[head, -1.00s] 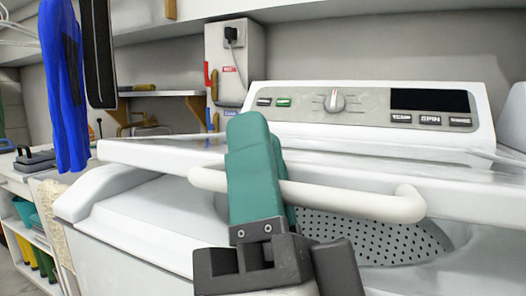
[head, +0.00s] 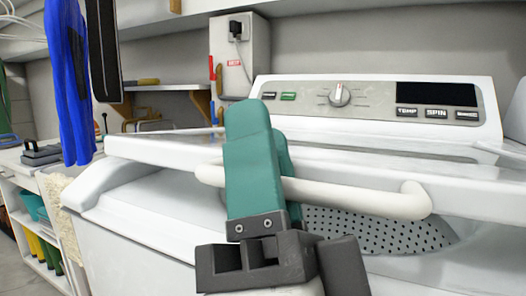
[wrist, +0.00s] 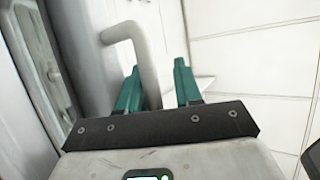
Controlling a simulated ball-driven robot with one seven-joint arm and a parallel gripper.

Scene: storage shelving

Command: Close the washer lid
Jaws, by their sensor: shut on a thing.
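The white washer lid (head: 165,149) is tilted partly open above the washer (head: 125,230). A gap under it shows the perforated drum (head: 375,231). The lid's white bar handle (head: 350,197) runs along its front edge. My gripper (head: 262,140), with teal fingers, is shut on the left part of this handle. In the wrist view the handle (wrist: 145,60) passes between the fingers (wrist: 160,85), close to the left one. The part of the handle between the fingers is partly hidden in the head view.
The control panel (head: 365,104) with a knob stands behind the lid. Blue clothing (head: 68,85) hangs at the left. A white shelf unit (head: 30,205) with colored items stands at the far left. A grey wall box (head: 238,55) is behind.

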